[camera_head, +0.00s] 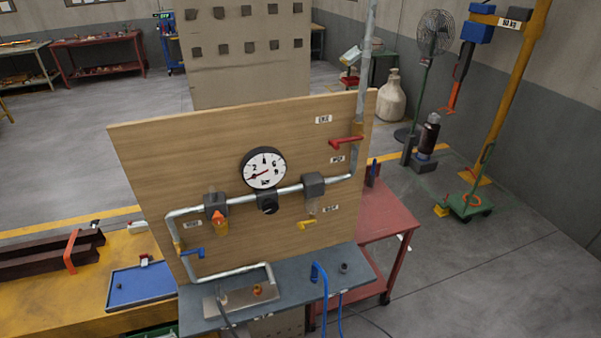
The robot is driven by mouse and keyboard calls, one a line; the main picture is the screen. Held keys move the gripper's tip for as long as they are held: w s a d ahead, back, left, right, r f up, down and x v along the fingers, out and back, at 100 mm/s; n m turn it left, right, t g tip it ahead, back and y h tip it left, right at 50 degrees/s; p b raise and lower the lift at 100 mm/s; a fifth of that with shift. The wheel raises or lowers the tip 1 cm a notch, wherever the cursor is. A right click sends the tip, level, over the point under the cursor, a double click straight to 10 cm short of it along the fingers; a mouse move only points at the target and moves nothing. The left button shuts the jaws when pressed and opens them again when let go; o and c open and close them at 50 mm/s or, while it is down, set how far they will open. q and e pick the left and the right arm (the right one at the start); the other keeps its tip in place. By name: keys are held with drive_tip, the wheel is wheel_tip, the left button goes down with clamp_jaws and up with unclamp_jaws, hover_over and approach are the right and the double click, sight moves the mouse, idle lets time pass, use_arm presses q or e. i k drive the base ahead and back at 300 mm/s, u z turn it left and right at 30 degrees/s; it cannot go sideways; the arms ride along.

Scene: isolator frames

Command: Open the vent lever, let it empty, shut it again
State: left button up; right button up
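A wooden panel (150,150) carries grey pipework with several levers. A red lever (345,141) lies roughly level across the upright pipe at the right. A yellow lever (307,224) sits below the right grey block. A blue lever (193,252) sticks out sideways from the left pipe. Small white labels are beside them, too small to read surely, so I cannot tell which lever is the vent. A round white gauge (264,167) has a red needle pointing to the lower left. Neither of my grippers is in view.
A grey shelf (345,262) below the panel holds a metal plate, a blue hooked tube (320,275) and a small dark fitting. A blue tray (140,287) is on the yellow bench at left. A red table (390,215) stands behind. Open floor lies to the right.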

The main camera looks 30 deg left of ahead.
sight(180, 254)
drive_tip(key=u, duration=2)
drive_tip(key=k, duration=1.3)
drive_tip(key=z, duration=0.7)
drive_tip(key=i, duration=1.3)
drive_tip(key=u, duration=0.4)
